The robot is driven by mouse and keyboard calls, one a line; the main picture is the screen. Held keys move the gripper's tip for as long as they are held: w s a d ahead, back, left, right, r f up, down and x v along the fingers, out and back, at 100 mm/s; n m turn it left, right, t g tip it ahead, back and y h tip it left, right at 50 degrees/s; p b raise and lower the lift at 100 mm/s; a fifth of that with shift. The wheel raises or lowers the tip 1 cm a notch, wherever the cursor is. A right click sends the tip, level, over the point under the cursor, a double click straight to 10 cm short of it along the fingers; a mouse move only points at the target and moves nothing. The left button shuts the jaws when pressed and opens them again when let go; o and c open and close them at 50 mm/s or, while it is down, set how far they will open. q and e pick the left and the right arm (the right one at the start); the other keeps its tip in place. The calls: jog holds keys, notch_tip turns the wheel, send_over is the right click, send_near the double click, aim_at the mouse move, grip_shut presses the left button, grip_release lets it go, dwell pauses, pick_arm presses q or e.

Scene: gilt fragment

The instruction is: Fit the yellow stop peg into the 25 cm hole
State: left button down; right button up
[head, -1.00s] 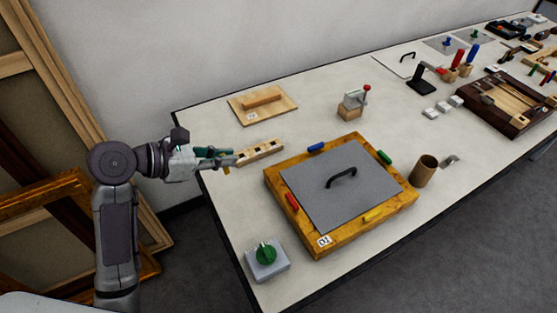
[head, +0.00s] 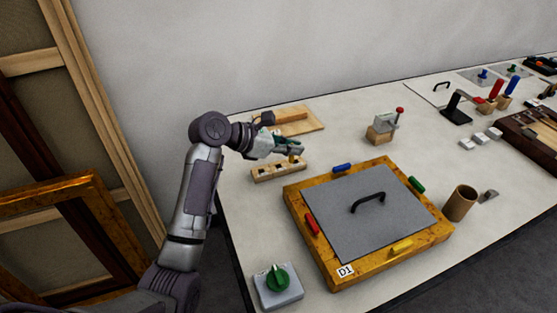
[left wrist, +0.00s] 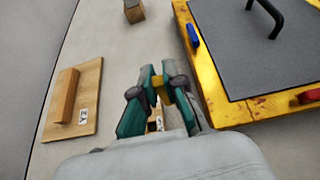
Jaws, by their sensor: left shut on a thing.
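My left gripper (head: 296,151) is shut on the yellow stop peg (head: 293,158), over the right end of a light wooden block with dark holes (head: 272,173). In the left wrist view the teal fingers (left wrist: 159,84) close around the yellow peg (left wrist: 161,93), with a small part of the block (left wrist: 154,124) showing below between them. The peg's lower end is hard to see, and I cannot tell whether it is in a hole or above it. No 25 cm marking is readable. My right gripper is not in view.
A gilt frame (head: 318,268) with a grey panel (head: 350,230) and coloured pieces along its edges lies right of the block. A wooden board with a bar (head: 312,126) lies behind. A green-knobbed box (head: 279,289) stands in front; a brown cup (head: 460,203) stands right.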

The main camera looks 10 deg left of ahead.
pick_arm(q)
jog(key=w+a+f, duration=0.1)
jog(key=a+f, duration=0.1)
jog(key=w+a, duration=0.1)
jog(key=shift+w+a+f, duration=0.3)
jog(key=shift+a+f, duration=0.1)
notch_tip(320, 180, down, 4)
jog(key=shift+r, duration=0.1)
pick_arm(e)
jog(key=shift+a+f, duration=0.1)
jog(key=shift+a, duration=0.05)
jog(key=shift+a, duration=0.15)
pick_arm(q)
jog(key=c, duration=1.2)
grip_release()
jog(key=shift+f, duration=0.2)
jog(key=shift+c, duration=0.2)
jog(key=shift+a+r, duration=0.15)
jog(key=shift+r, duration=0.05)
jog(key=v, duration=1.1)
jog(key=shift+s+a+r, duration=0.15)
jog(key=shift+s+a, duration=0.1)
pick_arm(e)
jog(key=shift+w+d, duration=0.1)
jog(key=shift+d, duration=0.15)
